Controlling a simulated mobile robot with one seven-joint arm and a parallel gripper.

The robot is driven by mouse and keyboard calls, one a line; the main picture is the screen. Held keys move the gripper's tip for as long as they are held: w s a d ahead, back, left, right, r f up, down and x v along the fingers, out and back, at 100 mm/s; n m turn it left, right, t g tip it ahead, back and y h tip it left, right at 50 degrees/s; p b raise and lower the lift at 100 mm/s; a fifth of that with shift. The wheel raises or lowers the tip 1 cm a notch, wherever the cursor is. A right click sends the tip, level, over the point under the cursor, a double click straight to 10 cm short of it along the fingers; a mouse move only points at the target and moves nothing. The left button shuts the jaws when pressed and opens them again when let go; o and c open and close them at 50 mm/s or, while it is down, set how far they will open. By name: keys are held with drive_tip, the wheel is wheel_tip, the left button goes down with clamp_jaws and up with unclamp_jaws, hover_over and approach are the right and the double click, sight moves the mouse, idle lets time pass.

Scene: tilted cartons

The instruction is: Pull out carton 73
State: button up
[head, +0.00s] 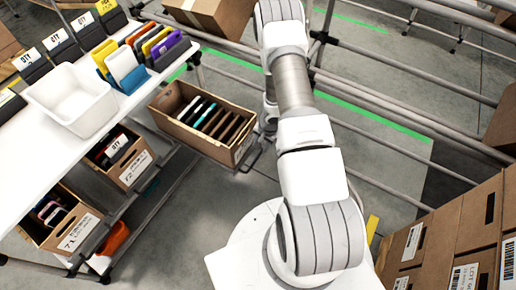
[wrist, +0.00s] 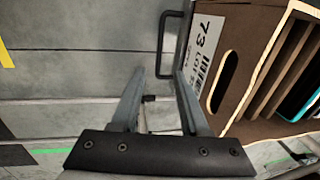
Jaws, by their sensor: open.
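Carton 73 (wrist: 262,62) is a brown open-topped box with a white "73" label and a dark oval hand hole, at the right in the wrist view. In the head view what looks like the same carton (head: 182,139) stands tilted at the rack, holding several upright brown, dark and teal items. A dark bar handle (wrist: 164,45) stands out beside its labelled face. In the head view my arm hides the gripper.
Cartons with labels reading 72 (head: 123,157) and 71 (head: 62,217) sit on lower rack levels at the left. A white bin (head: 72,98) stands on the white worktop. Stacked cartons (head: 450,235) fill the lower right. Grey rails (head: 375,100) run behind my arm.

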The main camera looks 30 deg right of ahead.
drive_tip(key=shift+s+d+r+p, duration=0.15)
drive_tip(key=shift+r+p, duration=0.25)
drive_tip(key=shift+r, duration=0.8)
drive_tip(key=shift+s+d+r+p, duration=0.15)
drive_tip(key=shift+r+p, duration=0.25)
drive_tip(key=shift+r, duration=0.75)
drive_tip(key=shift+a, duration=0.1)
